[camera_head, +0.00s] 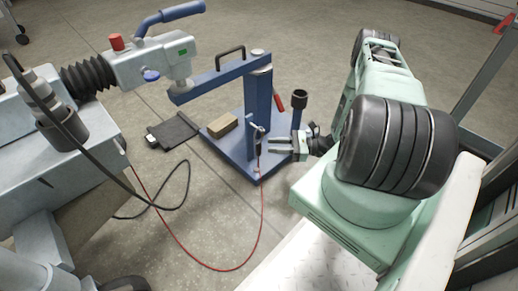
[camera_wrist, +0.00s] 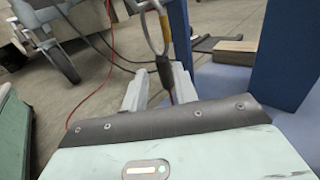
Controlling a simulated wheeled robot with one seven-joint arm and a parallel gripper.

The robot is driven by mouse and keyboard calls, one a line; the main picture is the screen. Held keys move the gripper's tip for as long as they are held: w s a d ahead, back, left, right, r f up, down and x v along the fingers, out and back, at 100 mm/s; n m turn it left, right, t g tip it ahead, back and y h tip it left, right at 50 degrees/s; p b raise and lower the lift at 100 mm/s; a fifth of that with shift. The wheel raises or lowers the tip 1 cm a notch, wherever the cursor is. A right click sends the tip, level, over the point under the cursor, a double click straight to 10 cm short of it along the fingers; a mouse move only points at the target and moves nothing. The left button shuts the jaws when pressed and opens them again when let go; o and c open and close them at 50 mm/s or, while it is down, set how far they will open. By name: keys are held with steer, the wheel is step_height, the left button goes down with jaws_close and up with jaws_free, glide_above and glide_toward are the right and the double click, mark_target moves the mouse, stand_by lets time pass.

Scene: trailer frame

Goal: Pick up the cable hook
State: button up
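The cable hook (camera_wrist: 154,28) is a metal loop with a brownish-yellow lower part and a red cable. In the wrist view it hangs upright beside a blue post, just beyond my gripper's fingertips. In the head view the hook (camera_head: 258,134) is small, against the post of the blue stand (camera_head: 238,161). My gripper (camera_head: 270,145) points left at it from close by on the right. In the wrist view the two fingers of my gripper (camera_wrist: 158,80) are apart, with the hook's lower part lined up in the gap. I see no contact; the exact distance is hard to tell.
A wooden block (camera_head: 222,125) lies on the stand's base, and a dark cup-topped post (camera_head: 299,105) stands at its right. A dark flat piece (camera_head: 172,131) lies on the floor. Red cable (camera_head: 245,255) and black cable (camera_head: 160,208) loop over the floor. Grey machinery (camera_head: 40,110) fills the left.

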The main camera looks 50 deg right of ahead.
mark_target(259, 144)
steer(key=b+x, duration=0.4)
steer(key=x, duration=0.2)
steer(key=shift+w+d, duration=0.1)
steer(key=shift+d, duration=0.05)
jaws_close()
